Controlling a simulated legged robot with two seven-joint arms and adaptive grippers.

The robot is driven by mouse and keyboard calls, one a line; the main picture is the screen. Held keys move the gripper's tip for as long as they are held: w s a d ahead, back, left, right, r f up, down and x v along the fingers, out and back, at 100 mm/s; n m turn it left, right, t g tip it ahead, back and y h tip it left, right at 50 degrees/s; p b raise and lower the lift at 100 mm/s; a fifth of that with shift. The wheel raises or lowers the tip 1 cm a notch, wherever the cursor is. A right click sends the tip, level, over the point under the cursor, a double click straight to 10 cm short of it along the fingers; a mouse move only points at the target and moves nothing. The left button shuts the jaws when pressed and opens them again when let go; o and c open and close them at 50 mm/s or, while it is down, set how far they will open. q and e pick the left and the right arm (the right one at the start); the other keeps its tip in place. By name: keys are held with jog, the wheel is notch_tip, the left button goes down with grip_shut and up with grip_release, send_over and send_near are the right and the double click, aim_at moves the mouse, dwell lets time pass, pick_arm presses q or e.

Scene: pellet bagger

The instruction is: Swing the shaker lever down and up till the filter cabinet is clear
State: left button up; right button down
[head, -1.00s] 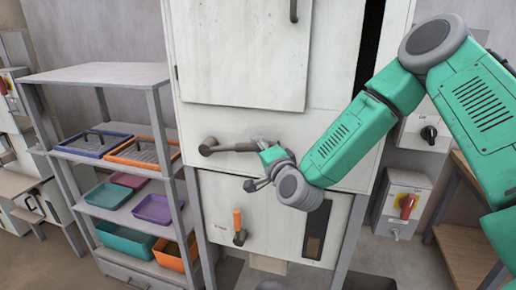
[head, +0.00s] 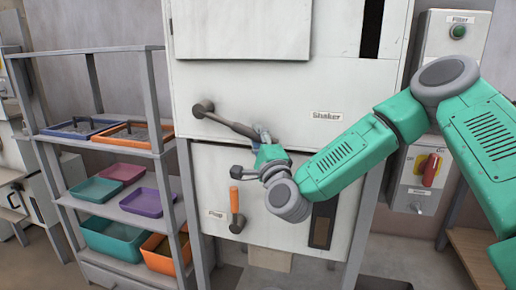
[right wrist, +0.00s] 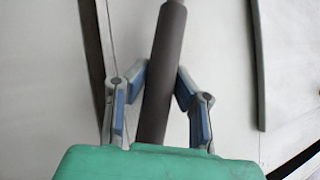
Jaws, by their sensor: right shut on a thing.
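The shaker lever (head: 232,123) is a dark grey bar on the front of the white filter cabinet (head: 260,88), beside the label "Shaker". From its pivot at the left it slopes down to the right. My right gripper (head: 261,137) is shut on the lever's free end. In the right wrist view the bar (right wrist: 160,85) runs between the two blue-padded fingers of the gripper (right wrist: 163,78). The lever's tip is partly hidden by the gripper in the head view. My left gripper is not in view.
Below the right gripper, an orange-handled lever (head: 235,200) sits on the lower panel, close to my wrist. A dark narrow window (head: 321,225) is right of it. A shelf with trays (head: 117,188) stands at the left. A red-handled switch box (head: 424,172) is at the right.

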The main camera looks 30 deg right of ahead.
jog(key=shift+w+a+f+m+h+b, duration=0.15)
jog(key=shift+f+m+h+b, duration=0.25)
jog(key=shift+f+b, duration=0.45)
jog(key=shift+r, duration=0.1)
jog(key=c, duration=1.3)
grip_release()
jog(key=shift+r, duration=0.1)
jog(key=shift+s, duration=0.3)
jog(key=v, duration=1.1)
jog(key=shift+s+f, duration=0.2)
jog(key=shift+f, duration=0.2)
